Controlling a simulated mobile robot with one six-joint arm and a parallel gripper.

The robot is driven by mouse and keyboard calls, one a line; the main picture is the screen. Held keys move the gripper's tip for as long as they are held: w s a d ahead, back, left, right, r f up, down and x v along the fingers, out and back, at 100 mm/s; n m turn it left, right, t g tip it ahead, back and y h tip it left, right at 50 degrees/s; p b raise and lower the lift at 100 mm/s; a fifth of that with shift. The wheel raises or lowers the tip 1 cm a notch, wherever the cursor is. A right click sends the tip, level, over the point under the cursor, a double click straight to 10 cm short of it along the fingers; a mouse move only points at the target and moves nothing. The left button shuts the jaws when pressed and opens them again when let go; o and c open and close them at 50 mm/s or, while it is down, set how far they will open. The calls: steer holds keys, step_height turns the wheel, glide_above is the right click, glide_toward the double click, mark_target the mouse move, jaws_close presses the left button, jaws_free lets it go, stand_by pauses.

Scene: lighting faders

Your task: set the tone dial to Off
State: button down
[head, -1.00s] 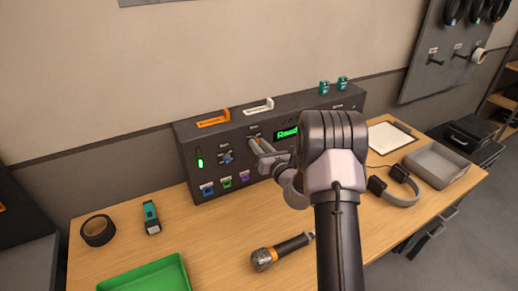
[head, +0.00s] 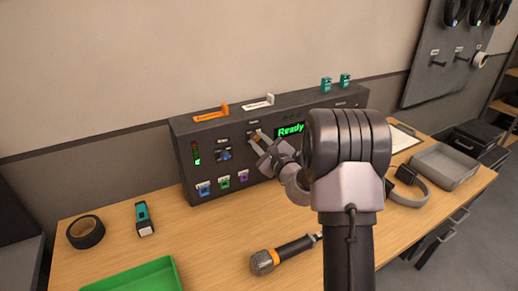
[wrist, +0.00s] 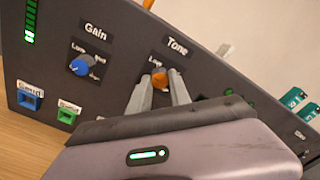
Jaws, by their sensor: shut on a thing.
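The console (head: 215,135) stands at the back of the table with a dial labelled Tone on its front. The tone dial's orange knob (wrist: 161,78) sits between the two grey fingers of my gripper (wrist: 160,90) in the wrist view, and the fingers are shut on it. The fingers and palm hide much of the dial's markings, so I cannot read its setting. In the head view my gripper (head: 258,143) reaches the console front left of the green Ready display (head: 290,130), and the knob is hidden there.
The blue gain dial (wrist: 82,66) is left of the tone dial. Blue (head: 204,188), green and purple parts line the console's lower front.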

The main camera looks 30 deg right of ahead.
steer(key=n+b, duration=0.2)
steer(key=n, duration=0.2)
steer(key=shift+f+n+b, duration=0.1)
steer(key=shift+n+b, duration=0.2)
steer(key=n, duration=0.4)
steer(key=shift+n, duration=0.3)
steer(key=c, duration=1.2)
jaws_free()
steer(key=s, duration=0.5)
steer(key=s+p, duration=0.1)
steer(key=s, duration=0.5)
steer(key=s+p, duration=0.1)
steer(key=s, duration=0.5)
steer(key=shift+s+d, duration=0.25)
steer(key=shift+d, duration=0.05)
